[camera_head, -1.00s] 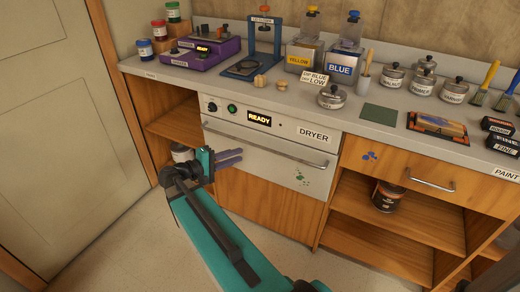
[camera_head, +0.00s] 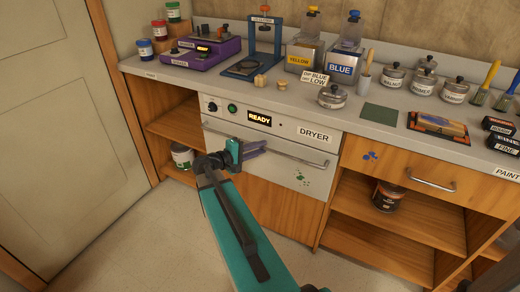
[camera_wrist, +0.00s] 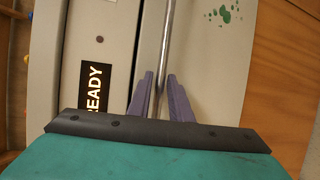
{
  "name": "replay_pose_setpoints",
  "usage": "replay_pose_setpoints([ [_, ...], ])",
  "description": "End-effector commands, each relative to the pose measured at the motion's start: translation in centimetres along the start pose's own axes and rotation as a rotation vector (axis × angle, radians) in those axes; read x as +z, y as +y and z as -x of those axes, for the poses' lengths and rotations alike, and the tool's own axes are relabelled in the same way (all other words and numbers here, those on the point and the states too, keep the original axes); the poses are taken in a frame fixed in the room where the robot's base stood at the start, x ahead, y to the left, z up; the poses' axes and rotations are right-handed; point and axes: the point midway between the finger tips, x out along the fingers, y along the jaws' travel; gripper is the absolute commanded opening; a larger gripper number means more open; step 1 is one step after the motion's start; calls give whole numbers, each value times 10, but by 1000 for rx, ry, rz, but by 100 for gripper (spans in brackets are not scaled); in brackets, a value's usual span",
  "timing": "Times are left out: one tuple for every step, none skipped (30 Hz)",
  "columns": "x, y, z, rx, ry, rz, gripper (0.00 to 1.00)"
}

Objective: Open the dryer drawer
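The dryer drawer (camera_head: 240,150) is a pale grey front with a DRYER label and a lit READY display (camera_head: 259,118); it is shut. Its long metal handle bar (camera_head: 300,158) runs across the front and shows upright in the wrist view (camera_wrist: 168,35). My gripper (camera_head: 263,147) is at the left half of the handle. In the wrist view its purple fingers (camera_wrist: 160,76) are apart, one on each side of the bar. I cannot tell whether either finger touches the bar. My gripper hides part of the handle in the head view.
A wooden drawer (camera_head: 412,175) and open shelves are at the right. Clear floor (camera_head: 150,225) lies in front at the left.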

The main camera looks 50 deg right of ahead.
Motion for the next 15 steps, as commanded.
replay_pose_setpoints([
  [0, 0, -5, 0, -1, 0, 18],
  [0, 0, -6, 0, 0, 0, 18],
  [0, 0, -8, 0, 0, 0, 18],
  [0, 0, -9, 0, 0, 0, 18],
  [0, 0, -10, 0, 1, 0, 18],
  [0, 0, -11, 0, 1, 0, 18],
  [0, 0, -11, 0, 1, 0, 18],
  [0, 0, -11, 0, 1, 0, 18],
  [0, 0, -12, 0, 1, 0, 18],
  [0, 0, -12, 0, 1, 0, 18],
  [0, 0, -12, 0, 1, 0, 18],
  [0, 0, -12, 0, 1, 0, 18],
  [0, 0, -12, 0, 1, 0, 18],
  [0, 0, -12, 0, 1, 0, 18],
  [0, 0, -12, 0, 0, 0, 17],
])
